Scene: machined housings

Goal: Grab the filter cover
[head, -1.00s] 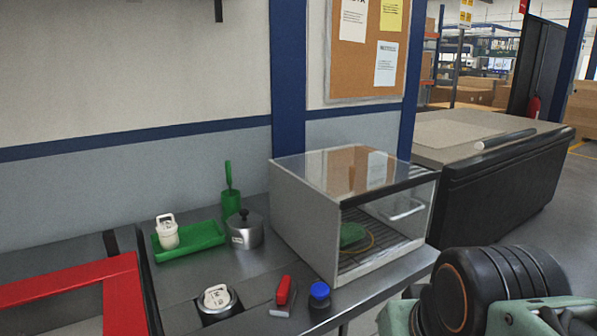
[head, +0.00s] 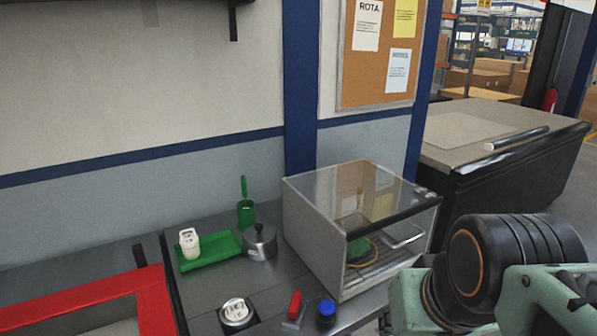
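I cannot tell for sure which part is the filter cover. A white part with a handle-like top (head: 189,243) stands on a green tray (head: 223,249) at the back of the bench.
A metal pot (head: 261,246) and a green cup (head: 246,215) stand beside the tray. A clear-topped cabinet (head: 314,225) is at the bench's right. A red-handled item (head: 295,305) and a blue-capped jar (head: 326,309) are in front. A red frame (head: 152,300) lies left.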

